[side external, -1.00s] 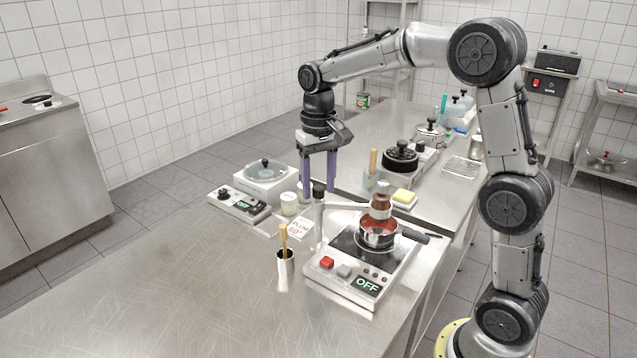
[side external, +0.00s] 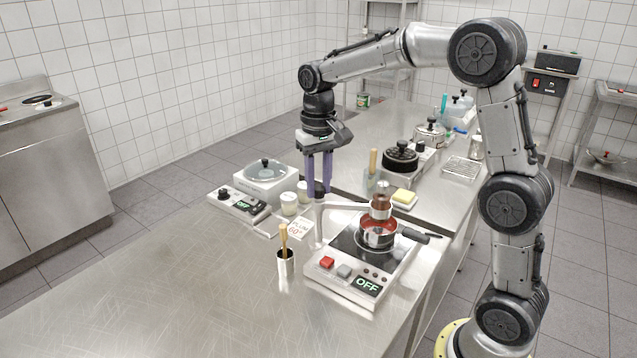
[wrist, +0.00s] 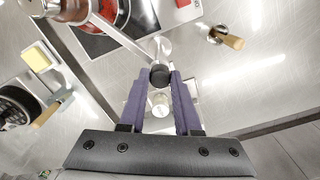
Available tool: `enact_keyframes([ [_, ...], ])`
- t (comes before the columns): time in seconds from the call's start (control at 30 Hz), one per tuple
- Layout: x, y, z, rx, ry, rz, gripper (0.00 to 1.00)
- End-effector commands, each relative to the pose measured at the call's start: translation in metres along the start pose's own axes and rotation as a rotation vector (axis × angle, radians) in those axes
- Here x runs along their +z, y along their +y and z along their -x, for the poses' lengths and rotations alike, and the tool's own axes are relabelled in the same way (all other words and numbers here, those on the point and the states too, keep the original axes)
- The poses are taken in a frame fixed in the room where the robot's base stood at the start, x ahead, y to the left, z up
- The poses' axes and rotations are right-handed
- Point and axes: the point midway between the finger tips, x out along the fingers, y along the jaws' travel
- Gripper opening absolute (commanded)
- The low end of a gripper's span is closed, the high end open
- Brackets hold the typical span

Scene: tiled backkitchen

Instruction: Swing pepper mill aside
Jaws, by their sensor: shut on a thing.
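The pepper mill (side external: 381,203), brown with a metal band, hangs at the end of a grey swing arm (side external: 345,206) above a small saucepan (side external: 377,238) with red contents. The saucepan stands on the hob (side external: 340,285). The swing arm is carried by an upright metal post with a black knob (wrist: 160,75) on top. My gripper (side external: 319,190) points down over the post, its two purple fingers shut on the black knob. In the wrist view the mill (wrist: 75,10) is at the upper left, partly cut off by the frame edge.
A metal cup with a wooden-handled tool (side external: 285,262) stands left of the hob. A "PLUM 60°" card (side external: 300,229), small jars (side external: 289,204) and a second appliance (side external: 265,183) are further left. A yellow block (side external: 404,196) lies behind the mill. The front left counter is clear.

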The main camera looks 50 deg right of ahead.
Motion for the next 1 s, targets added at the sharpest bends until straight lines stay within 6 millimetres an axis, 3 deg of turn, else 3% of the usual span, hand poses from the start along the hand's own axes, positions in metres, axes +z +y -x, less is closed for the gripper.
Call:
enact_keyframes([
  [0.7, 0.0, 0.0006, 0.0012, 0.001, 0.001, 0.008, 0.0],
  [1.0, 0.0, 0.0005, 0.0014, 0.001, 0.001, 0.126, 0.0],
])
